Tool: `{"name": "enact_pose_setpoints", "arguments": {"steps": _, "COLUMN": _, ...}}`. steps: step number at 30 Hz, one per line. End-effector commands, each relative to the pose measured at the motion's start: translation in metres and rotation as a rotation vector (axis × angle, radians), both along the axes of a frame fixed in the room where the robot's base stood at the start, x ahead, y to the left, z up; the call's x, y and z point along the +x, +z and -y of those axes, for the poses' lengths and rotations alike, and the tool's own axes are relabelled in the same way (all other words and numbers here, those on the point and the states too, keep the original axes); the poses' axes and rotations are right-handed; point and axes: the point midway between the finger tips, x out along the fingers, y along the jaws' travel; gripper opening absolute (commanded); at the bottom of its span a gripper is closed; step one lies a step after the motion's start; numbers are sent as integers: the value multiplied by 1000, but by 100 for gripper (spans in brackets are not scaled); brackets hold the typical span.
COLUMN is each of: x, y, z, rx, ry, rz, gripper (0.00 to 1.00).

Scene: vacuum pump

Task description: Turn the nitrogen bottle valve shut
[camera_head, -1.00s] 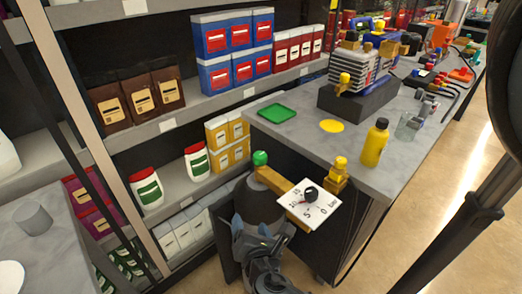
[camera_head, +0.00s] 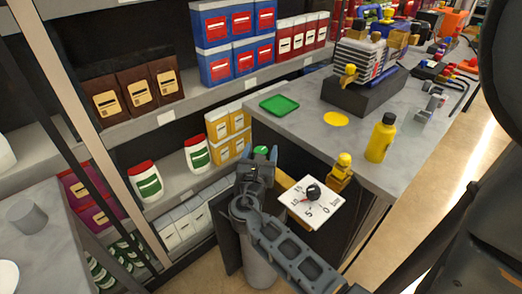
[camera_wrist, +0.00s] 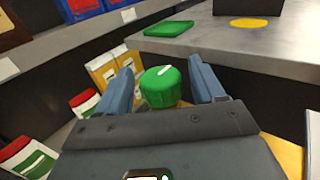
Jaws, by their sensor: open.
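The nitrogen bottle (camera_head: 259,268) is a grey cylinder standing beside the bench, with brass fittings and a white gauge plate (camera_head: 311,203) at its top. Its green valve knob (camera_wrist: 161,87) with a white mark shows in the wrist view between my fingers. In the head view only the top of the knob (camera_head: 262,150) shows past my gripper. My gripper (camera_wrist: 165,84) is open, one blue-grey finger on each side of the knob. A gap shows between the knob and each finger; I cannot tell whether they are at its height.
The grey bench (camera_head: 290,137) stands close behind and right of the bottle. A yellow bottle (camera_head: 381,138), a green tray (camera_head: 279,105) and a pump assembly (camera_head: 366,75) stand on it. Shelves with boxes and white jars (camera_head: 145,181) are to the left.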

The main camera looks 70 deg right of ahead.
Motion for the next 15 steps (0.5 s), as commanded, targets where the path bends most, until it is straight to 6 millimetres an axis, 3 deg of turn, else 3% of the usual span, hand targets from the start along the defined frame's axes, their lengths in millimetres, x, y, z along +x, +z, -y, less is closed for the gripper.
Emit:
{"name": "enact_pose_setpoints", "arguments": {"steps": 10, "x": 0, "y": -1, "z": 4, "rx": 1, "ry": 1, "rz": 0, "gripper": 67}}
{"name": "enact_pose_setpoints", "arguments": {"steps": 15, "x": 0, "y": 0, "z": 4, "rx": 1, "ry": 1, "rz": 0, "gripper": 51}}
